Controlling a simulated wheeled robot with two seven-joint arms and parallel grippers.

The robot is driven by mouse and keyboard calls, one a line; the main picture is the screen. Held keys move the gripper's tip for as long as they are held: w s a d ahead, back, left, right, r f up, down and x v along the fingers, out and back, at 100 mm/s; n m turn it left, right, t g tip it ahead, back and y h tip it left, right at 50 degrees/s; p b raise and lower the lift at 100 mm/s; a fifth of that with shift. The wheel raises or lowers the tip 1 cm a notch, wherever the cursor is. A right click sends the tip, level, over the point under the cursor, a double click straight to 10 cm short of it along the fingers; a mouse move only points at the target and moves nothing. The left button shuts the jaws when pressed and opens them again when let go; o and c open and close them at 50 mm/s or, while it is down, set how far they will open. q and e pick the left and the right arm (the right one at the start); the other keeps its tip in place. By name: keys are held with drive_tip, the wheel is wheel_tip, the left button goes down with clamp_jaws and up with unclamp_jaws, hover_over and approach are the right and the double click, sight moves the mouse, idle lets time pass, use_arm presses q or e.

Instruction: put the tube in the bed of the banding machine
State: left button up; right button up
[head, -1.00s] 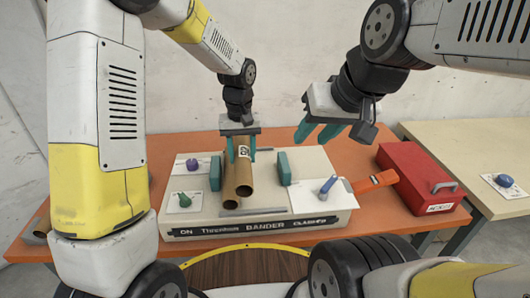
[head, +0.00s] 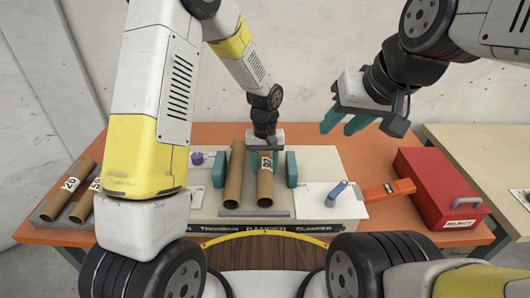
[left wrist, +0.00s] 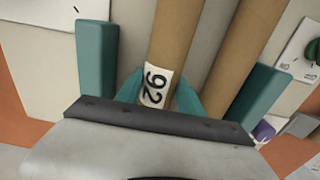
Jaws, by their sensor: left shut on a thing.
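The banding machine (head: 325,211) is a pale box on the table with two teal clamp blocks, left (head: 218,170) and right (head: 291,169). Between the blocks two brown cardboard tubes stand side by side in the view: a plain one (head: 235,175) on the left and one labelled 92 (head: 265,188) on the right. My left gripper (head: 265,160) is shut on the labelled tube near its upper end; the left wrist view shows its teal fingers either side of the label (left wrist: 155,88). Whether this tube touches the bed is unclear. My right gripper (head: 345,122) hangs empty, fingers apart, above the machine's right side.
A grey rack (head: 50,210) with tubes, one marked 20 (head: 72,188), lies at the table's left. A red toolbox (head: 436,185) stands at the right. An orange-handled tool (head: 388,189) and a blue lever (head: 338,188) lie between it and the clamp.

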sight(265, 163)
use_arm(q)
drive_tip(key=shift+f, duration=0.25)
drive_tip(key=o, duration=1.4)
drive_tip(key=shift+f, duration=0.1)
wheel_tip(265, 163, up, 12)
drive_tip(key=s+a+r+t+h, duration=0.1)
drive_tip(key=s+a+r, duration=0.25)
drive_tip(key=r, duration=0.25)
drive_tip(key=s+a+r+t, duration=0.1)
drive_tip(key=s+a+r, duration=0.2)
drive_tip(key=a+r, duration=0.15)
drive_tip(key=s+a+r+t, duration=0.1)
drive_tip(key=s+a+r, duration=0.1)
drive_tip(key=s, duration=0.2)
drive_tip(key=s+a+r+t, duration=0.1)
drive_tip(key=s+a+r, duration=0.1)
drive_tip(key=s, duration=0.3)
drive_tip(key=s+a+r+t+h, duration=0.1)
drive_tip(key=s+a+r+t, duration=0.1)
drive_tip(key=s, duration=0.2)
drive_tip(key=shift+s+a+m, duration=0.15)
drive_tip(key=shift+m, duration=0.15)
